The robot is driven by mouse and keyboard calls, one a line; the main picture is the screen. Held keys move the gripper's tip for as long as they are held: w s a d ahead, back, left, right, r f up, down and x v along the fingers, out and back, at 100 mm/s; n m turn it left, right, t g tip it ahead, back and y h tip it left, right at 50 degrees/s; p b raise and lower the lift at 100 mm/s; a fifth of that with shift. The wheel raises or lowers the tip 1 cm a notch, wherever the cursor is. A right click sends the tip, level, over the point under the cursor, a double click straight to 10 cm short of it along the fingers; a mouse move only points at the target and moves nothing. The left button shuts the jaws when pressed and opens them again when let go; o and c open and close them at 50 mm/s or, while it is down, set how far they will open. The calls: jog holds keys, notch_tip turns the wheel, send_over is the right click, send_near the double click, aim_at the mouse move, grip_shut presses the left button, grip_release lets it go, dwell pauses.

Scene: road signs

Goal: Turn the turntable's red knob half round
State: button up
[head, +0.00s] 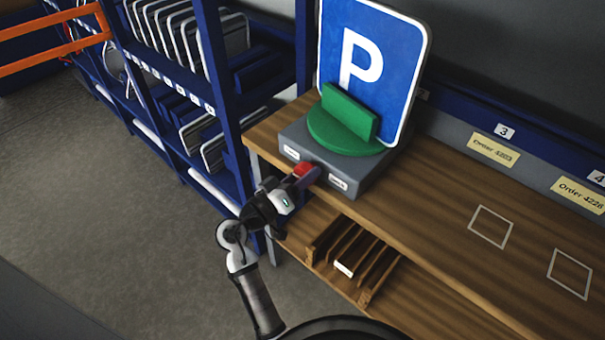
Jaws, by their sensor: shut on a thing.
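The turntable has a grey base (345,180) at the left end of the wooden bench and a round green plate (330,138) on top. A blue parking sign (376,62) with a white P stands upright on it, behind a green block (349,112). The red knob (302,169) is on the base's front face, between two small white labels. My gripper (297,184) is at this front face and shut on the red knob, reaching in from the lower left. The fingers partly hide the knob. The label writing is too small to read surely.
A blue rack (232,75) holding several sign plates stands close on the left. A slotted wooden holder (350,262) sits below the bench top. The wooden bench top (440,225) is clear to the right, with white square outlines and yellow order cards behind.

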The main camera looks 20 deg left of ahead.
jog(key=shift+n, duration=0.6)
jog(key=o, duration=1)
jog(key=shift+f, duration=0.1)
